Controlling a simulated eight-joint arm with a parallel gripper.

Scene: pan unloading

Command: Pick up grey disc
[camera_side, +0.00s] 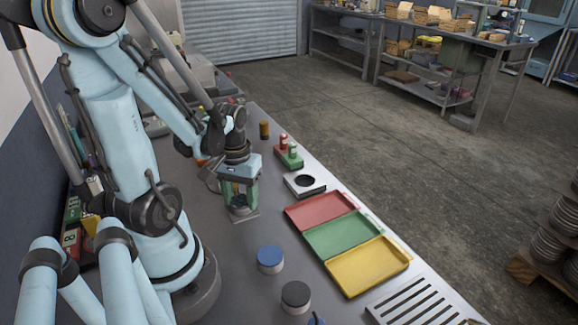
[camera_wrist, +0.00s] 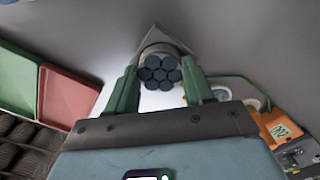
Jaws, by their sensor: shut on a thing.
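My gripper (camera_side: 240,204) points down over the left part of the grey bench in the side view. In the wrist view its two green fingers (camera_wrist: 160,70) stand on either side of a round grey piece, the grey disc (camera_wrist: 161,47), with several dark round ends packed in its middle. The fingers are shut on it. In the side view the disc (camera_side: 239,211) shows only as a low grey edge under the fingers, at a thin square plate (camera_side: 249,216). The fingers hide most of it, and I cannot tell whether it is clear of the plate.
Red (camera_side: 320,208), green (camera_side: 344,235) and yellow (camera_side: 367,266) trays lie to the right. A white block with a dark round hole (camera_side: 304,184) sits behind them. Blue-topped (camera_side: 270,258) and black-topped (camera_side: 295,297) cylinders stand in front. A slotted white rack (camera_side: 414,304) is at the lower right.

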